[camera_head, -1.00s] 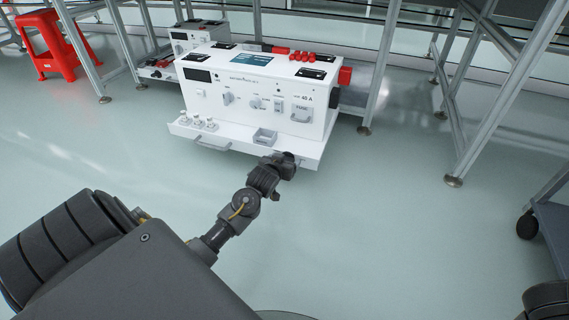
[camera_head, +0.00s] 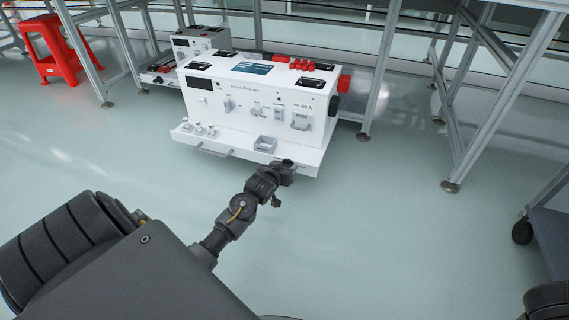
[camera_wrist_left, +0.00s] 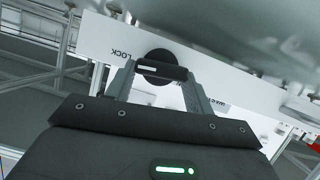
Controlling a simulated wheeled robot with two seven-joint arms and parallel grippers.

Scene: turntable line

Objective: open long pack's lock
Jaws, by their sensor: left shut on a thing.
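The long pack (camera_head: 250,98) is a white box with switches and knobs on its front, standing on a white base with a front ledge. In the left wrist view its lock (camera_wrist_left: 158,56) is a round black knob with a raised bar, beside the printed word LOCK (camera_wrist_left: 130,51) on a white face. My left gripper (camera_head: 287,167) is at the right part of the ledge's front in the head view. In the wrist view its two fingers are shut on the knob's bar, one at each end. The gripper hides the lock in the head view. My right gripper is not in view.
A grey handle (camera_head: 215,151) is on the ledge's front, left of my gripper. Small white parts and a grey tray (camera_head: 265,144) sit on the ledge. Metal frame legs (camera_head: 376,75) stand on both sides. A red stool (camera_head: 58,50) is at the far left. Floor in front is clear.

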